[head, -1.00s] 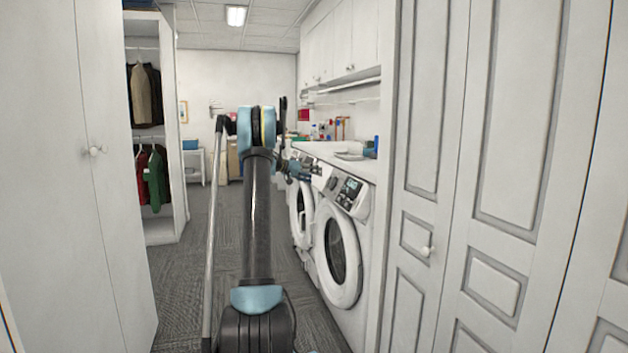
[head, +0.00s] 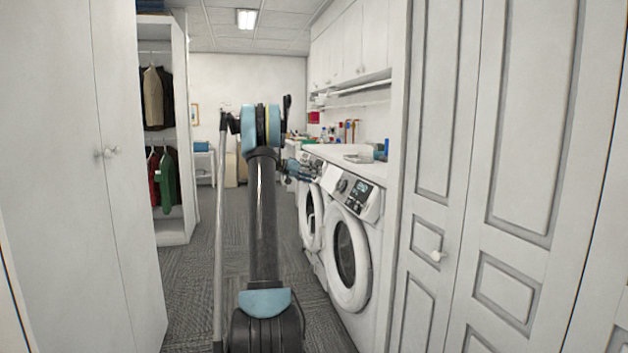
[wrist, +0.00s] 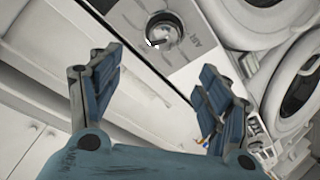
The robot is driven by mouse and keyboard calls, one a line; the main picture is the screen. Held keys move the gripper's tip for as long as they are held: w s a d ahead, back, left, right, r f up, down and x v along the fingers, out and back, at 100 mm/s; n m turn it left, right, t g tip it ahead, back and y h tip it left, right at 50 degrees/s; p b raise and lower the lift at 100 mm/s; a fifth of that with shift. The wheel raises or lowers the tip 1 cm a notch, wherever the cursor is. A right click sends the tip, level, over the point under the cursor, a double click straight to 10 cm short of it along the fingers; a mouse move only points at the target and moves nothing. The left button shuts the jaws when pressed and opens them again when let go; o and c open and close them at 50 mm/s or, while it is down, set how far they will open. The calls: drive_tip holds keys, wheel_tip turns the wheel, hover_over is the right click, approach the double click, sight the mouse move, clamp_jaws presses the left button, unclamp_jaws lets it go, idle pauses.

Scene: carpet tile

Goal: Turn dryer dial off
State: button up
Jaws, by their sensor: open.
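Two white front-loading machines stand along the right in the head view, the near machine (head: 368,277) and the far machine (head: 300,215). I cannot tell which is the dryer. The near one has a dark round dial (head: 342,185) beside a lit display (head: 360,193).
A white counter (head: 338,154) with small items runs above the machines. Tall white doors (head: 430,190) stand close on the right and a white cupboard (head: 90,200) on the left. An open wardrobe (head: 178,225) stands further back. Carpet (head: 195,285) is free left of my arm.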

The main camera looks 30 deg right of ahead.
drive_tip(key=shift+v, duration=2.55)
drive_tip(key=v, duration=1.2)
drive_tip(key=shift+f, duration=0.15)
